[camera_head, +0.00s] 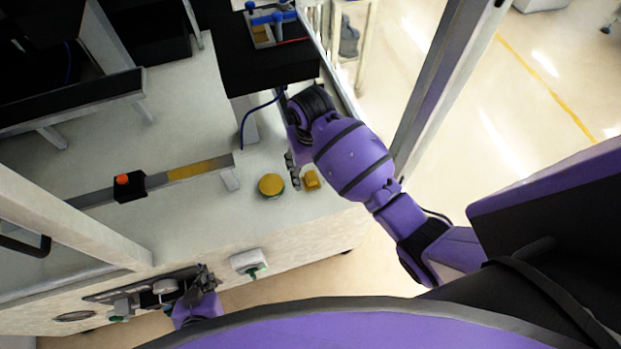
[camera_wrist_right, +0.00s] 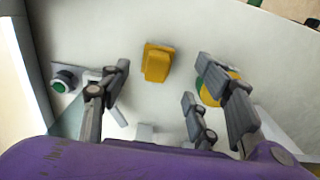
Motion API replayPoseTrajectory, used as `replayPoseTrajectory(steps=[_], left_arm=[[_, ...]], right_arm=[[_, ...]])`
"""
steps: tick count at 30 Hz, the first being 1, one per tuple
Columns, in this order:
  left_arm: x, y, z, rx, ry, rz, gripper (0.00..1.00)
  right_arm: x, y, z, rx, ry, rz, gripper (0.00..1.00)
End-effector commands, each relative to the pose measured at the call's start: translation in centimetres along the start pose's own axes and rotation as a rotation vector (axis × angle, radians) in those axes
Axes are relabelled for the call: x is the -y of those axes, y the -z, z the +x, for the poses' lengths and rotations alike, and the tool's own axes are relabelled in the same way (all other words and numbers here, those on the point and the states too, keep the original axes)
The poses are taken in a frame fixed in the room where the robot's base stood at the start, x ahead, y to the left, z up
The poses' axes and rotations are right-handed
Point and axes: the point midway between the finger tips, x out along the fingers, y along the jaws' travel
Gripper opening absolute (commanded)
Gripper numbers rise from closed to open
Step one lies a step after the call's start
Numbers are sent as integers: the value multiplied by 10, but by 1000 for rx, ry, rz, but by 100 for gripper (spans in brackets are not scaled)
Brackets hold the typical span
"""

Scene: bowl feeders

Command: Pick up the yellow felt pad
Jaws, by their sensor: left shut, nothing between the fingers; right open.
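Two yellow things lie on the pale worktop: a squarish yellow block (camera_head: 311,180) and a flat round yellow disc (camera_head: 271,185) to its left. I cannot tell for sure which is the felt pad. In the right wrist view, the block (camera_wrist_right: 157,62) shows whole, just beyond the fingers, and the disc (camera_wrist_right: 211,90) is partly hidden behind a right-hand finger. My right gripper (camera_wrist_right: 160,79) is open and empty above the worktop, its fingers apart on either side of the view. My left gripper (camera_head: 207,278) is shut and empty, low at the worktop's front side.
A metal rail (camera_head: 93,198) with a red-topped black box (camera_head: 129,186) runs left of the disc. A black stand with a small tray (camera_head: 270,32) rises behind. A green button box (camera_head: 250,262) is on the front panel.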

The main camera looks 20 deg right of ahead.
Motion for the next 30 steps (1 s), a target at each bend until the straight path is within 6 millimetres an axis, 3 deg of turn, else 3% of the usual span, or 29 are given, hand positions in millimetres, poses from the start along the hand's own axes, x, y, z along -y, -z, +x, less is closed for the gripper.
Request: replayPoseTrajectory(steps=[9,19,30], left_arm=[[1,4,0,-7,0,3,0],[-4,4,0,-8,-6,0,0],[-4,4,0,-6,-5,-2,0]], right_arm=[[-1,1,44,0,-1,0,57],[-1,1,52,-2,-1,-1,56],[-1,1,51,-3,-1,-1,7]])
